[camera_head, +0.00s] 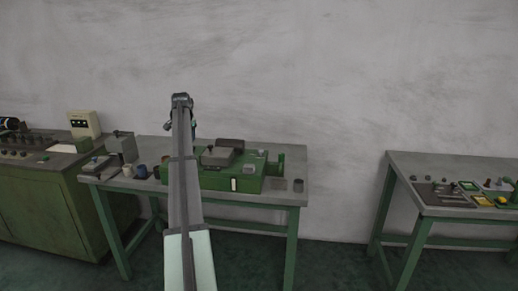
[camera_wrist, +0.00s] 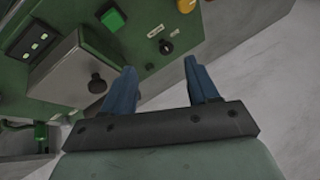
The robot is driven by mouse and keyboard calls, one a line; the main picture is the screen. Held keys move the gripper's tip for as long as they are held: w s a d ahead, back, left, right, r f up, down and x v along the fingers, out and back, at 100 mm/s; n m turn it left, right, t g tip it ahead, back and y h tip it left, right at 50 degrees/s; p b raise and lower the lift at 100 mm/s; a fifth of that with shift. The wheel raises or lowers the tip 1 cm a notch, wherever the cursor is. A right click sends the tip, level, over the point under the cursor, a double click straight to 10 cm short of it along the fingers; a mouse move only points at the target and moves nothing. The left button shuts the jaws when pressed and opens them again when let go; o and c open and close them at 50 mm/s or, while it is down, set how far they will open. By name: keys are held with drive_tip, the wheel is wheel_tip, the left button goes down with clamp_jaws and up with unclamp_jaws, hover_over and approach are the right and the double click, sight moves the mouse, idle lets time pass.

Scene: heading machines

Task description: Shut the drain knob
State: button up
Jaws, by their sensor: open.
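A round black knob with a reddish mark (camera_wrist: 166,47) is on the dark green machine panel in the wrist view, with a small pale label beside it. Another black knob (camera_wrist: 97,84) sticks out of a grey box (camera_wrist: 75,65). No readable label shows which is the drain knob. My gripper (camera_wrist: 160,66) has blue fingers, spread apart with nothing between them. The marked knob lies just beyond the gap between the fingertips; the box knob is left of the left finger. In the head view my arm hides most of the gripper and part of the green machine (camera_head: 215,182).
A green square button (camera_wrist: 113,19) and a yellow button (camera_wrist: 186,5) are on the panel. In the head view the machine stands on a grey-topped table (camera_head: 294,198) with mugs (camera_head: 140,171) at left. Another table (camera_head: 420,163) stands apart at right.

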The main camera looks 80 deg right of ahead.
drive_tip(key=s+d+r+m+g, duration=0.1)
drive_tip(key=s+d, duration=0.2)
drive_tip(key=s, duration=0.3)
drive_tip(key=s+d+r+m+g, duration=0.1)
drive_tip(key=s+d, duration=0.2)
drive_tip(key=s, duration=0.4)
drive_tip(key=m+g+y, duration=0.2)
drive_tip(key=m+g, duration=0.1)
approach(260, 150)
drive_tip(key=x, duration=0.8)
drive_tip(key=shift+s+d+f, duration=0.1)
drive_tip(key=shift+d, duration=0.05)
drive_tip(key=c, duration=1)
drive_tip(key=shift+c, duration=0.2)
